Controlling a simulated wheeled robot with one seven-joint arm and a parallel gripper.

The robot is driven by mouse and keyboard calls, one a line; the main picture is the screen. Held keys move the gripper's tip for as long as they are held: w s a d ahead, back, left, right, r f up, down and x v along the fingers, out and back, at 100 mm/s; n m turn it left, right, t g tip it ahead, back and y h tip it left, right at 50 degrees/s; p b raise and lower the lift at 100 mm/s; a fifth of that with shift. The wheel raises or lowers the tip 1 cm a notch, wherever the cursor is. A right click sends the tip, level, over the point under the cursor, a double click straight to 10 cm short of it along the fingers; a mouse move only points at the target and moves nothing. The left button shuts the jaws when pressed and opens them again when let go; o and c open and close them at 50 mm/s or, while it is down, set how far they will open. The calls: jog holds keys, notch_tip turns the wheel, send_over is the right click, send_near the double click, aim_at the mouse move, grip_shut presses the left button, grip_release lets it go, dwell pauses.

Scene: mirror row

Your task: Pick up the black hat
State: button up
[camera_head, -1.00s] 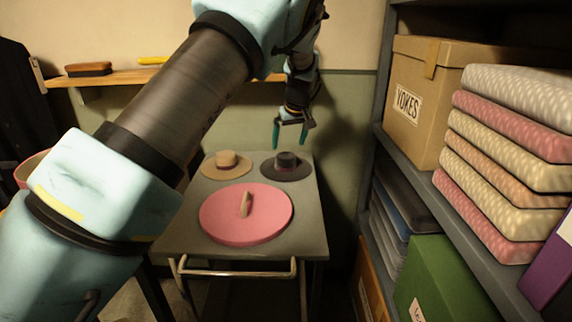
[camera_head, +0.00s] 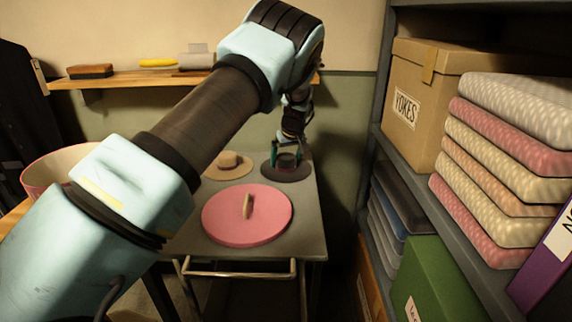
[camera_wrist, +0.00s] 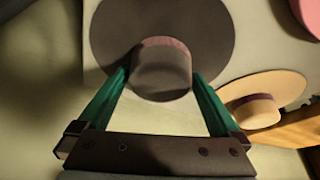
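The black hat (camera_head: 287,174) lies brim down at the back right of the grey trolley top (camera_head: 305,215). It also shows in the wrist view (camera_wrist: 205,40), with a dark crown (camera_wrist: 162,72) and a dull reddish band. My gripper (camera_head: 287,155) is over the hat. In the wrist view my gripper (camera_wrist: 161,78) has its green fingers spread, one on each side of the crown. The fingertips are close to the crown's sides; I cannot tell whether they touch it. In the head view the fingers partly hide the crown.
A tan hat (camera_head: 228,166) lies just left of the black hat. A round pink lid with a handle (camera_head: 246,215) lies in front of both. A shelf unit (camera_head: 375,145) with boxes and folded cloth stands close on the right. A wall shelf (camera_head: 130,79) runs behind.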

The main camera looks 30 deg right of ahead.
jog(key=c, duration=1.1)
jog(key=shift+o, duration=0.2)
jog(key=shift+r, duration=0.15)
